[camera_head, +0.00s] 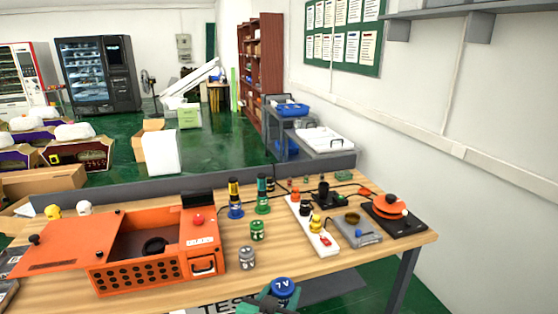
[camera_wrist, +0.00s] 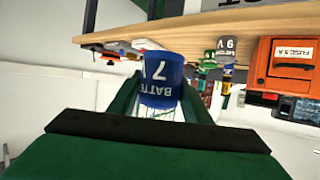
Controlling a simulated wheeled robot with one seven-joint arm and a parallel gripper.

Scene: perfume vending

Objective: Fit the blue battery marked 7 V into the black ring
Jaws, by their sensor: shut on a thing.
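The blue battery (camera_head: 284,287) is at the front edge of the table in the head view, its 7 V mark upside down. In the wrist view the blue battery (camera_wrist: 161,80) sits between the green fingers of my gripper (camera_wrist: 160,102), with "7" and part of "BATTE" readable. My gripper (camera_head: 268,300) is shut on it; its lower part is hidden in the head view. The black ring (camera_head: 154,246) lies inside the open orange box (camera_head: 140,276), left of my gripper and farther back. The ring looks empty.
A grey battery (camera_head: 247,258) and a green battery (camera_head: 257,230) stand on the table right of the box. A white power strip (camera_head: 312,228), a grey device (camera_head: 355,231) and a black-and-orange device (camera_head: 393,212) are farther right. The box's orange lid (camera_head: 70,254) lies open leftward.

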